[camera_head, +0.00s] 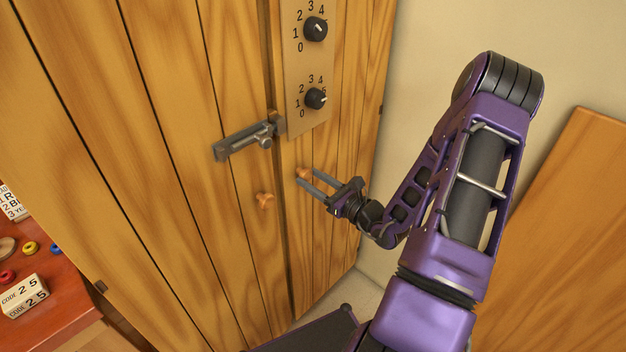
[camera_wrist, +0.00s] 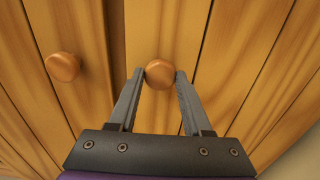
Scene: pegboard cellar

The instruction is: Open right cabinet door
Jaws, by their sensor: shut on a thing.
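The wooden cabinet has a right door (camera_head: 335,150) of vertical planks and a left door (camera_head: 170,120). The right door's round wooden knob (camera_head: 303,174) shows between my fingertips; it also shows in the wrist view (camera_wrist: 159,73). My gripper (camera_head: 308,181) is shut on this knob, one finger on each side. The left door's knob (camera_head: 265,200) is free, and it shows at the left in the wrist view (camera_wrist: 63,67). The right door stands roughly in line with the left door. A grey metal latch (camera_head: 245,140) sits above the knobs, near the seam.
A panel (camera_head: 308,70) with two black dials (camera_head: 316,98) is on the right door above my gripper. A red table (camera_head: 50,290) with small boxes (camera_head: 24,297) and rings stands at the left. A wooden board (camera_head: 565,230) leans on the right wall.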

